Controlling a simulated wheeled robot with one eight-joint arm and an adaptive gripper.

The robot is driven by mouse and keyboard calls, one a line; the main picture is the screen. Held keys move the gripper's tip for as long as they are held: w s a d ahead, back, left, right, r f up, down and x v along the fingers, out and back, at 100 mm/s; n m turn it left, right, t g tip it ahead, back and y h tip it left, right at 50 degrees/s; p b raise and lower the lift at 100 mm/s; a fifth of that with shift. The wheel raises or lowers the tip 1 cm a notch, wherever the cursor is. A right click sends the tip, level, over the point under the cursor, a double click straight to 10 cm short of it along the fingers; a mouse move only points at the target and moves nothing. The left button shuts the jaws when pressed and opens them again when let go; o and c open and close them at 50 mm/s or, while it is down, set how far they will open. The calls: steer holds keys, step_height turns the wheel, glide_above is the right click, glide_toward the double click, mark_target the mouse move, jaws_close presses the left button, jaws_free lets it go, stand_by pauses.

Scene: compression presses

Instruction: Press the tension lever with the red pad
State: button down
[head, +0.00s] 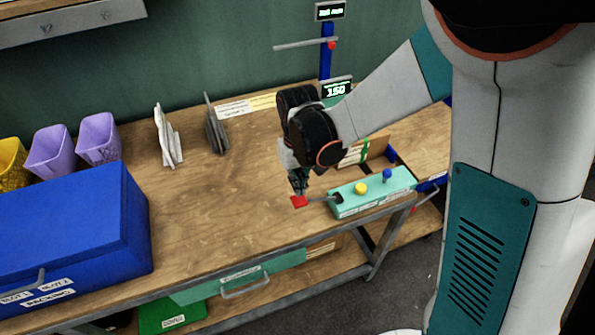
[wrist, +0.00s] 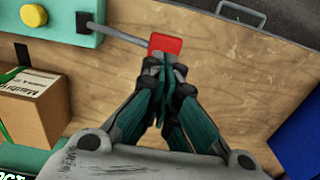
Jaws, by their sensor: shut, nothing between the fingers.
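The red pad (head: 299,202) is the flat square end of a thin grey lever rod that comes out of the left end of a teal control box (head: 349,210). In the wrist view the red pad (wrist: 165,44) shows just beyond my fingertips, with the rod (wrist: 122,34) running to its left. My gripper (head: 298,186) points down over the pad, with its fingers together and nothing between them. In the wrist view the fingertips (wrist: 166,66) overlap the near edge of the pad; I cannot tell whether they touch it.
The box also bears a yellow button (head: 361,188) and a blue knob (head: 387,174). A cardboard box (wrist: 37,105) stands near the control box. A large blue case (head: 75,230) is at the left. The wooden bench top (head: 215,180) between them is largely clear.

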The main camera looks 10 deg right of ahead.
mark_target(295, 197)
steer(key=shift+f+b, duration=0.3)
steer(key=shift+f, duration=0.9)
steer(key=shift+s+a+f+h+b, duration=0.2)
steer(key=shift+a+f+h+b, duration=0.35)
steer(key=shift+f+h+b, duration=0.25)
steer(key=shift+s+a+f+b, duration=0.1)
steer(key=shift+a+f+b, duration=0.15)
steer(key=shift+f+b, duration=0.55)
steer(key=shift+s+a+f+b, duration=0.1)
steer(key=shift+a+f+b, duration=0.2)
steer(key=shift+f+b, duration=0.5)
steer(key=shift+s+a+f+b, duration=0.1)
steer(key=shift+a+f+b, duration=0.3)
steer(key=shift+f, duration=0.7)
steer(key=shift+d, duration=0.15)
steer(key=shift+r, duration=0.25)
steer(key=s+a+r+p, duration=0.1)
steer(key=a+r+p, duration=0.4)
steer(key=r, duration=0.7)
steer(key=shift+s+a, duration=0.3)
steer(key=shift+a, duration=0.2)
